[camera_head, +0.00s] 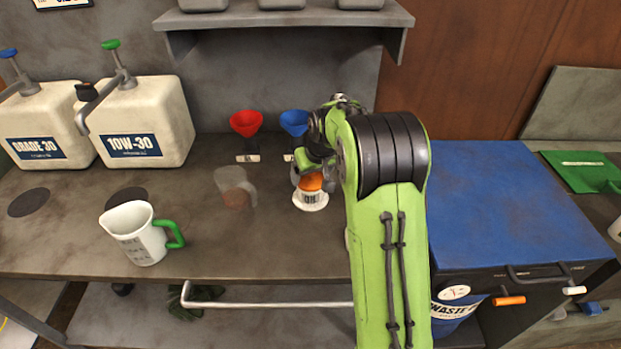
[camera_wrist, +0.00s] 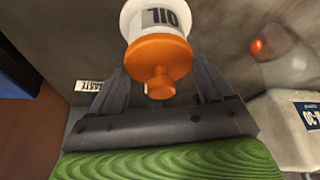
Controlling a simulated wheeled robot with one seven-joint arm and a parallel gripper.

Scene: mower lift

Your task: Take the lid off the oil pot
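The oil pot (camera_head: 310,203) is white with an "OIL" label and stands upright on the bench, partly hidden by my arm in the head view. Its orange lid (camera_head: 311,182) is on the pot. In the wrist view the white pot (camera_wrist: 150,17) is at the top, with the orange lid (camera_wrist: 158,52) and its round knob (camera_wrist: 160,84) towards me. My gripper (camera_wrist: 160,82) is open, its two fingers either side of the knob, with a gap visible on both sides. In the head view my gripper (camera_head: 311,171) is at the lid.
A clear jug (camera_head: 235,187) stands left of the pot; a white measuring jug (camera_head: 140,235) with green handle is further left. Red (camera_head: 246,123) and blue (camera_head: 293,122) funnels are behind. White canisters (camera_head: 140,120) stand at back left. A shelf (camera_head: 290,18) overhangs the bench.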

